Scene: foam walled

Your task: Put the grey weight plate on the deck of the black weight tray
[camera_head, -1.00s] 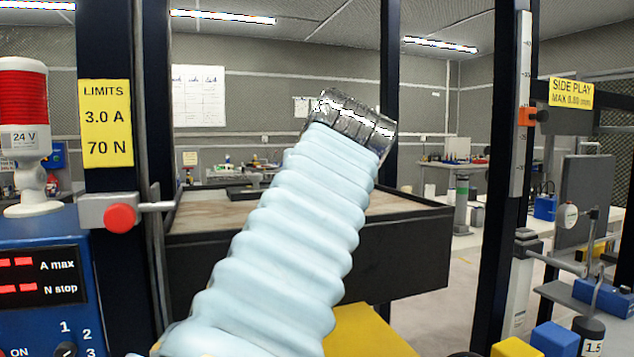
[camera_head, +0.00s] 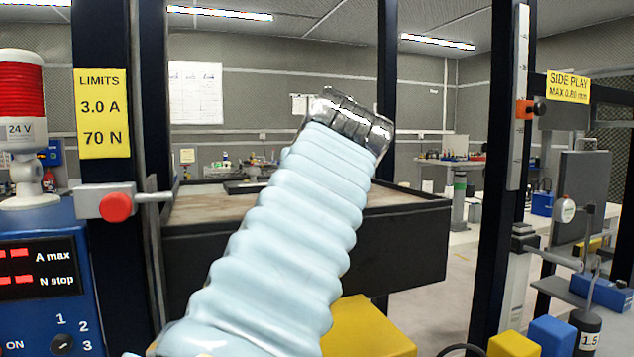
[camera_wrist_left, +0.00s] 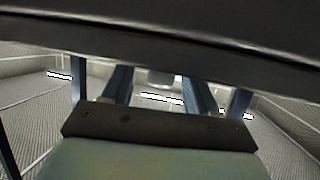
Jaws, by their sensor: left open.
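The grey weight plate cannot be picked out in either view. A small flat dark object (camera_head: 245,187) lies on the brown-topped surface behind my arm; it is too small to tell whether it is the black weight tray. My left arm, in a pale blue ribbed sleeve with a silver cuff, rises from the bottom of the head view and hides the middle. Its fingers do not show there. In the left wrist view a dark screwed plate of my left gripper (camera_wrist_left: 158,128) shows, open, with nothing seen held. My right gripper is out of view.
A large black-sided bench (camera_head: 410,245) with a brown top stands behind my arm. Dark posts (camera_head: 495,180) rise on both sides. A blue control box (camera_head: 40,270) with a red-and-white beacon (camera_head: 22,120) is at left. A yellow block (camera_head: 368,328) is low in front.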

